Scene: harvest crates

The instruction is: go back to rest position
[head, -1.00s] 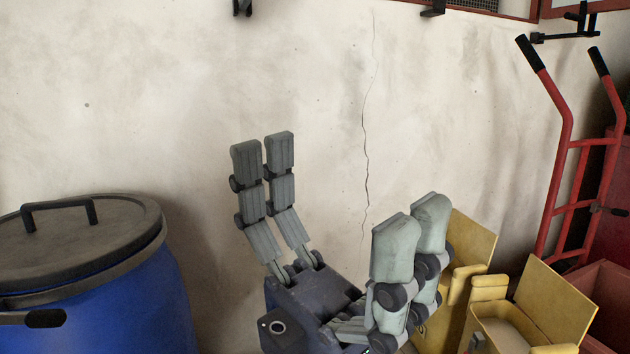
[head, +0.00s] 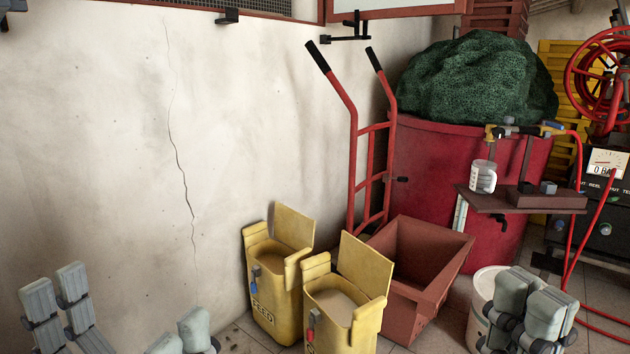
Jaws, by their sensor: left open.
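My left gripper (head: 125,309) is at the lower left of the head view, in front of the pale wall. Its grey finger pairs stand wide apart, with nothing between them. The lower parts of its fingers and its palm are cut off by the bottom edge. My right gripper (head: 528,308) is at the lower right, in front of a white bucket. Only some of its grey fingers show, close together, and the rest is out of frame, so its opening cannot be told.
Two yellow feed bins (head: 273,292) (head: 346,309) stand by the wall (head: 100,150). A brown-red crate (head: 418,262) and a red hand truck (head: 360,150) are behind them. A red tub (head: 430,170) holds a green heap (head: 478,78). A mug (head: 483,176) stands on a small shelf (head: 485,202).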

